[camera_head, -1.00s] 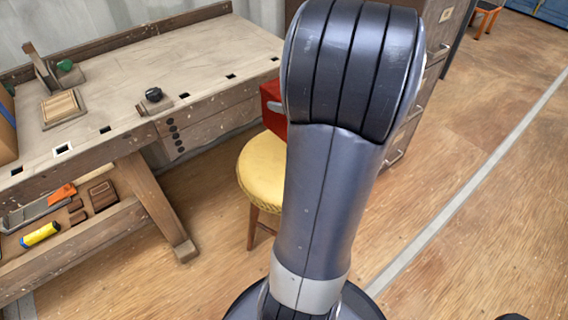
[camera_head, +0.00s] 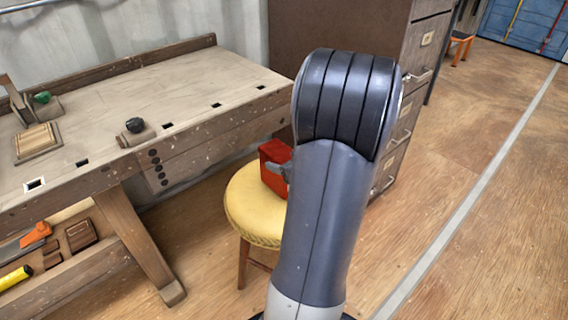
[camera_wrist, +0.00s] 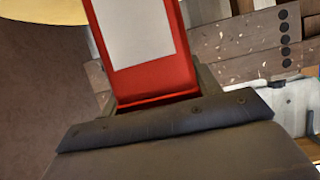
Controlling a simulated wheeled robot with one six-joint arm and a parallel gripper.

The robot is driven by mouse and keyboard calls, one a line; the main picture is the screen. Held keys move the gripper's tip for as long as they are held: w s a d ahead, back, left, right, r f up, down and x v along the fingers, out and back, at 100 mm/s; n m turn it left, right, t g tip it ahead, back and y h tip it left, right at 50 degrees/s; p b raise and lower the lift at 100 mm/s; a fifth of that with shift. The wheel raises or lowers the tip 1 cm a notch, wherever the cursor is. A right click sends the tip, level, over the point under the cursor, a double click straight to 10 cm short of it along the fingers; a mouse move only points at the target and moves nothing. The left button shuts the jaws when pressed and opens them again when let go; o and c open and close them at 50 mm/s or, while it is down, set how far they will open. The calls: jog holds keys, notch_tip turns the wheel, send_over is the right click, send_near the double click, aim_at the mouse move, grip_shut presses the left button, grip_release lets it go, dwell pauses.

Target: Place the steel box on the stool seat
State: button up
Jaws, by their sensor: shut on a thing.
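The steel box (camera_head: 274,160) is red and shows at the back right of the stool in the head view, partly hidden by my arm. In the wrist view the box (camera_wrist: 152,82) is close up, with a pale panel on its face. My gripper (camera_head: 284,172) is shut on the box; only a grey finger shows beside my arm. The yellow round stool seat (camera_head: 250,212) lies below and in front of the box in the head view. It also shows at the upper left of the wrist view (camera_wrist: 40,10). I cannot tell whether the box touches the seat.
A wooden workbench (camera_head: 190,90) with tools stands at the left. A drawer cabinet (camera_head: 405,110) stands behind my arm, close to the stool. The wooden floor (camera_head: 480,240) at the right is clear. A small orange stool (camera_head: 460,42) stands far back.

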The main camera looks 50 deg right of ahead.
jog(key=shift+f+b, duration=0.25)
jog(key=shift+b, duration=0.1)
jog(key=o, duration=1.4)
jog(key=shift+r+p, duration=0.2)
jog(key=shift+p, duration=0.15)
jog(key=p+v, duration=0.1)
jog(key=v, duration=1.1)
